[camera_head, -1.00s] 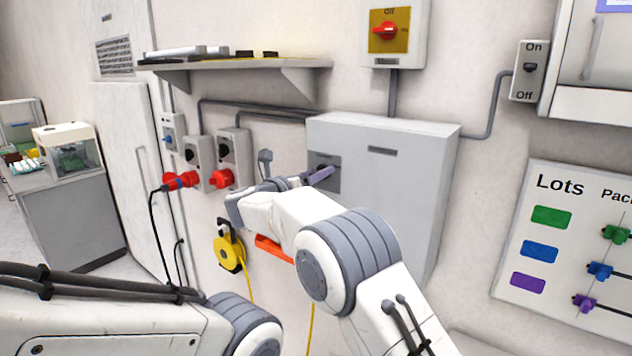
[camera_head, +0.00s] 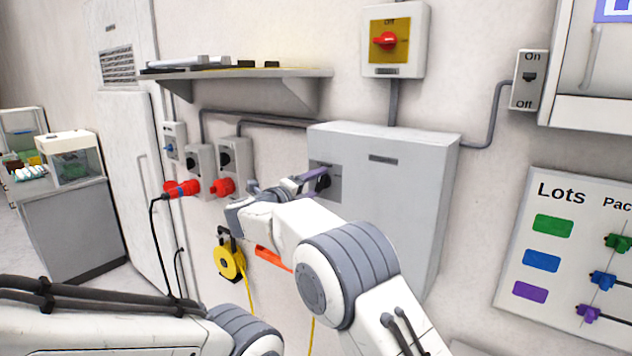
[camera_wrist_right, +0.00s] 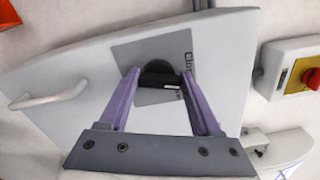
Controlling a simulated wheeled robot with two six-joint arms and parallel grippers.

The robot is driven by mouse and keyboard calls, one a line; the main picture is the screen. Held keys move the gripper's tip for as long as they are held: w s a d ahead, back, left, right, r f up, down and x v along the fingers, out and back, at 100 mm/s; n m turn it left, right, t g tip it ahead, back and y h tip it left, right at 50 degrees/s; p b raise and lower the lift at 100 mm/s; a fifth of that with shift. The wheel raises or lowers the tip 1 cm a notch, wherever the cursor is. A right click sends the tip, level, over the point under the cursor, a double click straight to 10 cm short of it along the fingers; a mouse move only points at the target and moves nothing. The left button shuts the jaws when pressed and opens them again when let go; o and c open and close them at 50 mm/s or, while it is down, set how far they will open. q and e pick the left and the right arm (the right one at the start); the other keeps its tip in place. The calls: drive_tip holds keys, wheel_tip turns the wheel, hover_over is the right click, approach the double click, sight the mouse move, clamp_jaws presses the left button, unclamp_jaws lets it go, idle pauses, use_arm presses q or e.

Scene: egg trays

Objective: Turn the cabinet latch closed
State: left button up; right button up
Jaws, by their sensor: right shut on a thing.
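The grey cabinet (camera_head: 410,190) hangs on the wall in the middle of the head view. Its black latch (camera_wrist_right: 158,76) sits on a dark grey square plate (camera_wrist_right: 178,48) in the right wrist view, with part of a printed word beside it. My right gripper (camera_wrist_right: 160,82) has its two purple fingers on either side of the latch handle, shut on it. In the head view the right gripper (camera_head: 318,179) is at the plate on the cabinet's left side. The left gripper is out of the frame; only part of my left arm shows.
A shelf (camera_head: 240,72) juts out above and left of the cabinet. Red plugs (camera_head: 222,187) and sockets are on the wall to the left. A yellow cable reel (camera_head: 229,262) hangs below.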

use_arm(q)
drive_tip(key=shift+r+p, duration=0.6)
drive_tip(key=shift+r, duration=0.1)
use_arm(e)
drive_tip(key=shift+n, duration=1.7)
drive_tip(key=o, duration=1.4)
drive_tip(key=shift+s+f, duration=0.1)
